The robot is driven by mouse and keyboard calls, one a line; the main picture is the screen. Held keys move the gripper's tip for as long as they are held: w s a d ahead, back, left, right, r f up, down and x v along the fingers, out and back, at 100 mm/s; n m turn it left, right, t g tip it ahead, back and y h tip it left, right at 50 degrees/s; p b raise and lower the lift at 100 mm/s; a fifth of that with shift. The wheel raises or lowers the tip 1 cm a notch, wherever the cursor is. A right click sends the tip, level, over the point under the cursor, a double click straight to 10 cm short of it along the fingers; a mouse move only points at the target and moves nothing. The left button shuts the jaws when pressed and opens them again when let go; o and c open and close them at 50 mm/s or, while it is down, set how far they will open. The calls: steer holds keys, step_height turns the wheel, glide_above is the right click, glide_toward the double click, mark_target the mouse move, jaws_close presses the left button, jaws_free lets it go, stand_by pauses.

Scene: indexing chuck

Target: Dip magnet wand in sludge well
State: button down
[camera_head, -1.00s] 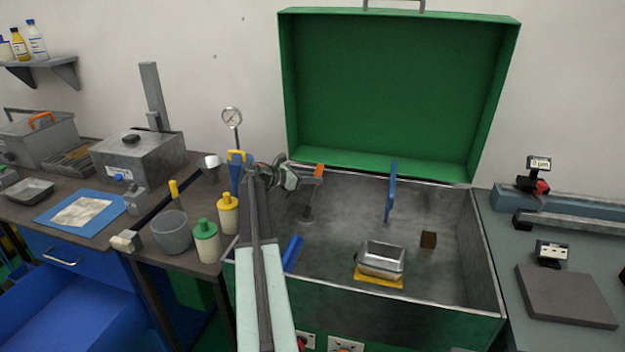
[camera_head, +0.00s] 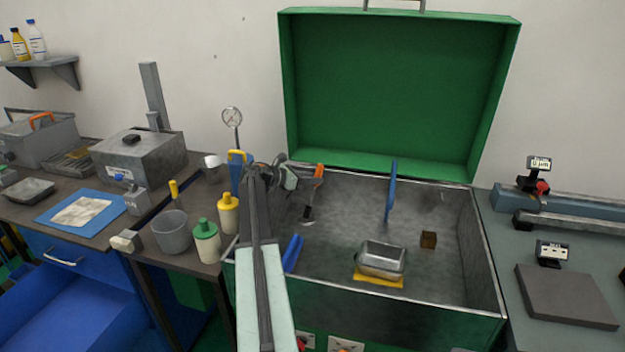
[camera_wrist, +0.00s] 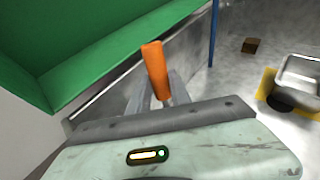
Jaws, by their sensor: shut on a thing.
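My gripper (camera_head: 303,174) reaches over the back left of the open grey tank (camera_head: 335,255). It is shut on the magnet wand (camera_head: 319,171), whose orange handle stands above the jaws; the handle also shows in the wrist view (camera_wrist: 155,70). Below the jaws, a dark lower end hangs above the tank floor, leaning slightly; its exact height is hard to tell. No sludge well is clearly identifiable.
A metal tray (camera_head: 381,257) sits on a yellow pad (camera_head: 378,281) in the tank. A brown block (camera_head: 428,239), a blue upright plate (camera_head: 391,190) and a blue piece (camera_head: 292,253) are also inside. The green lid (camera_head: 400,95) stands open behind.

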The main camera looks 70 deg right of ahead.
step_height(320, 180, up, 20)
steer(key=p, duration=2)
steer(key=shift+r, duration=0.1)
